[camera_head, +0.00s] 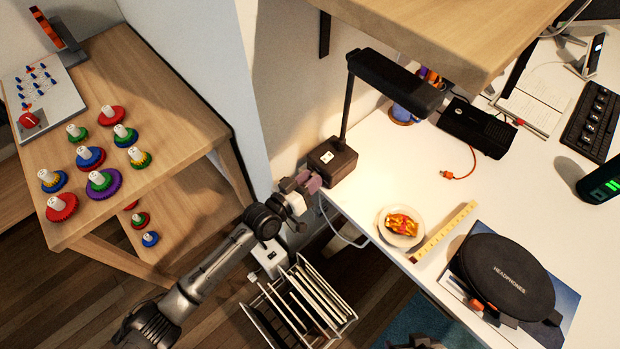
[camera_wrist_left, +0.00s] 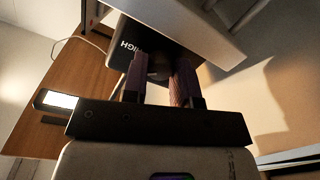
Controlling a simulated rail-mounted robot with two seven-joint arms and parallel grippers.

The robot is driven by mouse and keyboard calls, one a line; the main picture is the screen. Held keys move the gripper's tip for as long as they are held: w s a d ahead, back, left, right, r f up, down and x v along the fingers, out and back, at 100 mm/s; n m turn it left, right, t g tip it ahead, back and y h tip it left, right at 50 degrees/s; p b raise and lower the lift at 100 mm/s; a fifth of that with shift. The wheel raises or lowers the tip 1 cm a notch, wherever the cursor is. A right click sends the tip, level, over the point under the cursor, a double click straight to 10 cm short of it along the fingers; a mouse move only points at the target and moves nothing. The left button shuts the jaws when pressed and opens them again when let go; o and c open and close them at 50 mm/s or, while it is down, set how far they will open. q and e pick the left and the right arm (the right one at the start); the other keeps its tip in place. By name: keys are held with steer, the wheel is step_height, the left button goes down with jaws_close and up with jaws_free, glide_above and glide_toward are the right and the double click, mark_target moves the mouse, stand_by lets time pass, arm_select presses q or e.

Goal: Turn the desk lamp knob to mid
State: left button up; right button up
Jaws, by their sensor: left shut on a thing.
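The black desk lamp stands at the back left of the white desk, with its base (camera_head: 332,161) near the desk edge and its head (camera_head: 396,82) reaching right. My left gripper (camera_head: 309,182) is at the lamp base's near left side. In the left wrist view, the gripper's two purple-padded fingers (camera_wrist_left: 160,82) are closed on a dark round knob (camera_wrist_left: 159,66) on the base. The word HIGH shows on the base beside the left finger. The knob's pointer and other markings are hidden, so its setting cannot be told.
A wooden shelf (camera_head: 440,28) overhangs the lamp. A plate with food (camera_head: 401,224), a yellow ruler (camera_head: 442,233) and a headphones case (camera_head: 503,277) lie on the desk.

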stand_by(0.5)
arm_select(q)
steer(key=o, duration=0.9)
steer(key=shift+s+a, duration=0.1)
steer(key=shift+p+v, duration=1.6)
steer(key=shift+v, duration=5.2)
